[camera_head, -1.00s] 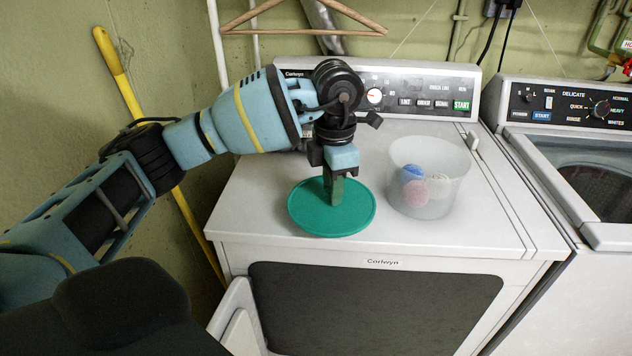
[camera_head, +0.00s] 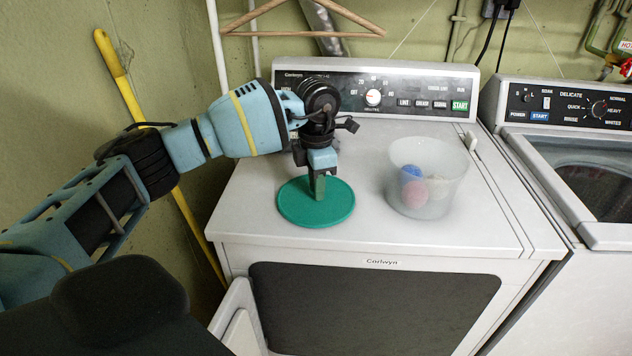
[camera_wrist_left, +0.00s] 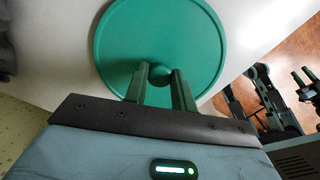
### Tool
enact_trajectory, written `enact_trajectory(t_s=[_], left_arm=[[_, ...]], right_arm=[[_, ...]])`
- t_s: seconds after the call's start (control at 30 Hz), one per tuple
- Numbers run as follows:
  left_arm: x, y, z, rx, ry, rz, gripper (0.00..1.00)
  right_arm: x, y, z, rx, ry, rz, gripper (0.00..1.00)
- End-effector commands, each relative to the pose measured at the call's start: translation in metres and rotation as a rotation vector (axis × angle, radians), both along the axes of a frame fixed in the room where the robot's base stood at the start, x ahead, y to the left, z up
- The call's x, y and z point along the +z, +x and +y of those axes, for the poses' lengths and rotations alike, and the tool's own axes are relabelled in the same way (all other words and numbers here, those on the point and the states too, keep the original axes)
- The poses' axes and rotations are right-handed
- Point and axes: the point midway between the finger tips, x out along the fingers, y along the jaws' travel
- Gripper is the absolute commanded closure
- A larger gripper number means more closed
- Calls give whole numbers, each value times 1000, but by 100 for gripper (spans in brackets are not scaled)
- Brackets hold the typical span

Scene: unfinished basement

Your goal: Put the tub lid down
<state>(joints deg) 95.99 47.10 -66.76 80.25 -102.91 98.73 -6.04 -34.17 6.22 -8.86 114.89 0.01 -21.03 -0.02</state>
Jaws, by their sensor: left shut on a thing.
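The green round tub lid (camera_head: 316,212) is flat and level at the left part of the dryer top. I cannot tell whether it touches the surface. My left gripper (camera_head: 319,196) points down from above and is shut on the lid's small knob. In the left wrist view, the lid (camera_wrist_left: 160,30) spreads out beyond the two fingers (camera_wrist_left: 161,84), with the round knob (camera_wrist_left: 160,74) between their tips. The translucent tub (camera_head: 428,190) stands open on the dryer to the right of the lid, with a blue and a pinkish ball inside.
The white dryer (camera_head: 250,220) has a control panel (camera_head: 385,95) along its back. A washer (camera_head: 590,160) stands to the right. A yellow pole (camera_head: 190,225) leans at the left wall. A wooden hanger (camera_head: 300,33) hangs above. Bare dryer top lies between lid and tub.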

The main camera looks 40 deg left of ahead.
Motion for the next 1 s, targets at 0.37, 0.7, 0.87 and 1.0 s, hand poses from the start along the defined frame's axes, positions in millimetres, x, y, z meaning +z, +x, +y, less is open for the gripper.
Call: enact_trajectory(t_s=[0.37,0.7,0.87,1.0], left_arm=[[-3,0,0,0,0,0,72],[-3,0,0,0,0,0,52],[1,0,0,0,0,-1,52],[17,1,0,0,0,-3,52]], right_arm=[[-1,-1,0,-1,0,2,64],[-1,-1,0,-1,0,2,64],[0,0,0,-1,0,1,64],[0,0,0,-1,0,1,64]])
